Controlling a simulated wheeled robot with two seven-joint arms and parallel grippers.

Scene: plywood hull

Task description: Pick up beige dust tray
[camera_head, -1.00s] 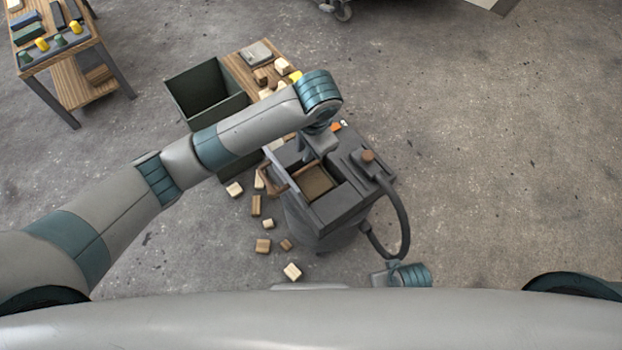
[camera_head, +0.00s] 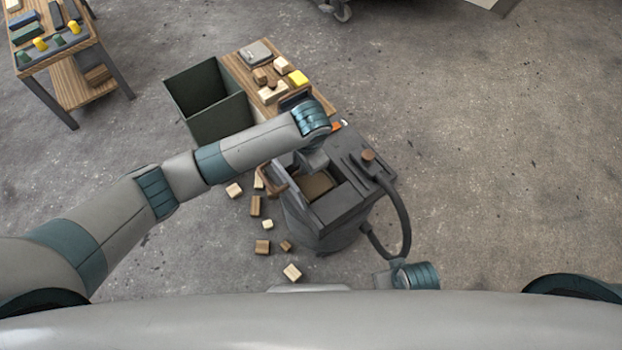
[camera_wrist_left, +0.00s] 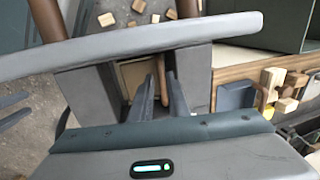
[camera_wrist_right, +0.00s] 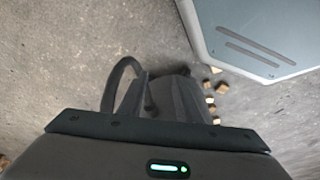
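The beige dust tray (camera_head: 315,186) sits down in the open bay of a dark grey machine (camera_head: 345,205), in the middle of the head view. It shows in the left wrist view (camera_wrist_left: 134,72), partly hidden behind my fingers and a grey bar. My left gripper (camera_wrist_left: 161,78) points down into the bay. Its two dark fingers are apart, with a thin brown upright edge (camera_wrist_left: 168,72) seen between them; I cannot tell whether they touch it. My right gripper is low near the machine's hose side; its fingers do not show clearly against the dark machine (camera_wrist_right: 182,100) in the right wrist view.
A black hose (camera_head: 402,215) loops off the machine's right side. A dark open bin (camera_head: 205,95) and a wooden bench top (camera_head: 262,72) with blocks stand behind. Several wood blocks (camera_head: 255,205) lie on the floor at left. The floor at right is clear.

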